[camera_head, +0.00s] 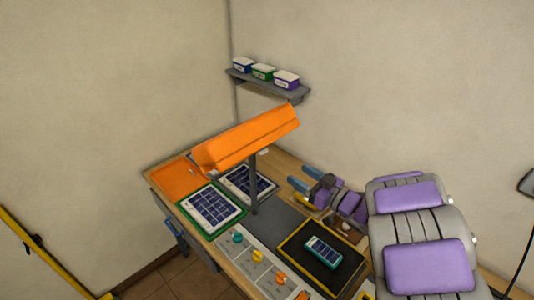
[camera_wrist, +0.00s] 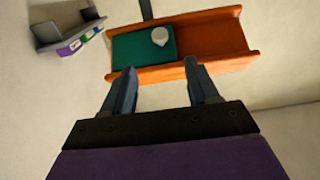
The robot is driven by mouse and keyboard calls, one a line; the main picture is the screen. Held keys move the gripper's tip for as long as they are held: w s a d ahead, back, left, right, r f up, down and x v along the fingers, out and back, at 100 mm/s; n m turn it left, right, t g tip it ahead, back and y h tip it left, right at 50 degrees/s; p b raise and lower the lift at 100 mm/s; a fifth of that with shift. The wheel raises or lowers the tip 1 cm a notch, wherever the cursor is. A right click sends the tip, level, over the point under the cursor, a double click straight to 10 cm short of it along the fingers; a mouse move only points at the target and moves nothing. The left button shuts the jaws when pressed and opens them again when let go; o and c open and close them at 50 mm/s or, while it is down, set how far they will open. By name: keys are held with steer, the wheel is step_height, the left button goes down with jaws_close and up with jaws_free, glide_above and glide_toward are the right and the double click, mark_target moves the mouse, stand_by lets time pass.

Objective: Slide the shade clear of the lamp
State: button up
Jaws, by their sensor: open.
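An orange trough-shaped hood (camera_head: 246,140) stands on a dark post above the bench. The wrist view shows its underside (camera_wrist: 215,38), with a teal flat panel (camera_wrist: 132,46), likely the shade, between its rims toward the left. A white rounded piece (camera_wrist: 160,36) sits at the panel's right part; I cannot tell whether it is a knob or the lamp. My gripper (camera_wrist: 161,66) is open and empty, its two blue fingers spread below the hood's near rim and apart from the white piece. In the head view my gripper (camera_head: 300,176) is right of the hood.
The bench holds solar panels (camera_head: 211,208), an orange sheet (camera_head: 177,178), a panel with coloured knobs (camera_head: 257,256) and a black tray (camera_head: 296,262) with a small device (camera_head: 322,252). A wall shelf (camera_head: 262,84) carries several small boxes. A yellow-edged frame (camera_head: 45,252) is at left.

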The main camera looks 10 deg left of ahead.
steer(key=x, duration=1.5)
steer(key=shift+d, duration=0.1)
steer(key=shift+c, duration=0.4)
jaws_close()
